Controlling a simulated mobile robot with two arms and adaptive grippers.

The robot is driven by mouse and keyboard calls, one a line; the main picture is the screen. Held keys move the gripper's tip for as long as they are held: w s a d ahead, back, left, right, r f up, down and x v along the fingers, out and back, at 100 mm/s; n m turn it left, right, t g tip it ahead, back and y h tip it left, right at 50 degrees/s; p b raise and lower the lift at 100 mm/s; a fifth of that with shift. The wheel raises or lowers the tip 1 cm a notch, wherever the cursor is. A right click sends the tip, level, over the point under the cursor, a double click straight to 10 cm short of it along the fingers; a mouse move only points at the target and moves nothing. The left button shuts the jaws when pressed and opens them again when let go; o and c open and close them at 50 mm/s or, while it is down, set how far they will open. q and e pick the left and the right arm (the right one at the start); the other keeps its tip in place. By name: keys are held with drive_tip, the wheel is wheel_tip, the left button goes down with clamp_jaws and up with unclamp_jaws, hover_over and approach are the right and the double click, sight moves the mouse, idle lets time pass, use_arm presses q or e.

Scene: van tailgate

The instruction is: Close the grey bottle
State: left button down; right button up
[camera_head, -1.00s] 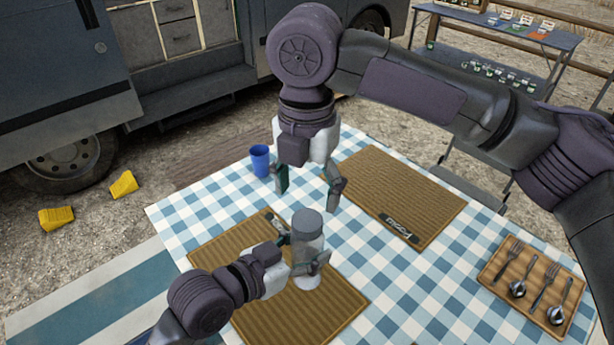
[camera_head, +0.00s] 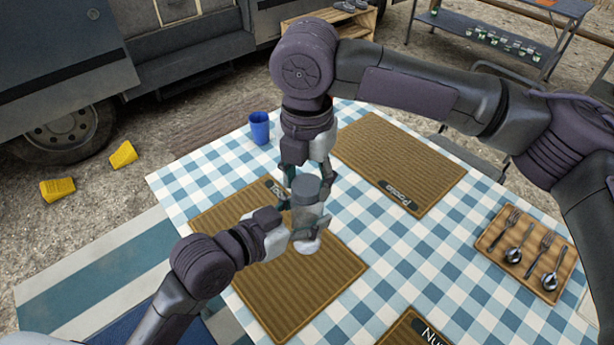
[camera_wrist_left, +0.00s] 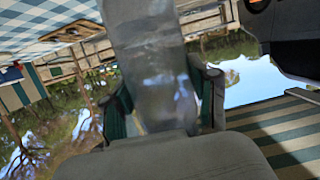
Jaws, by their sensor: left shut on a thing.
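The grey bottle (camera_head: 307,222) is a clear-grey cylinder with a darker grey lid (camera_head: 307,188) at its top. It stands roughly upright over the near brown placemat; whether its base touches the mat is unclear. My left gripper (camera_head: 300,232) is shut around the bottle's body from the left. In the left wrist view the bottle (camera_wrist_left: 152,65) sits between the two fingers (camera_wrist_left: 165,108). My right gripper (camera_head: 306,183) points down from above, its fingers apart on either side of and partly behind the lid. Contact with the lid is unclear.
The near placemat (camera_head: 290,300) and far placemat (camera_head: 410,165) lie on the checked table (camera_head: 400,260). A blue cup (camera_head: 259,128) stands at the back left. A cutlery tray (camera_head: 490,243) lies at the right. Another mat (camera_head: 400,335) shows at the front edge.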

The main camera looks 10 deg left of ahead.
drive_tip(key=c, duration=0.5)
drive_tip(key=m, duration=2.5)
drive_tip(key=shift+m, duration=0.4)
drive_tip(key=o, duration=1.4)
wheel_tip(320, 180, up, 12)
drive_tip(key=shift+f, duration=0.1)
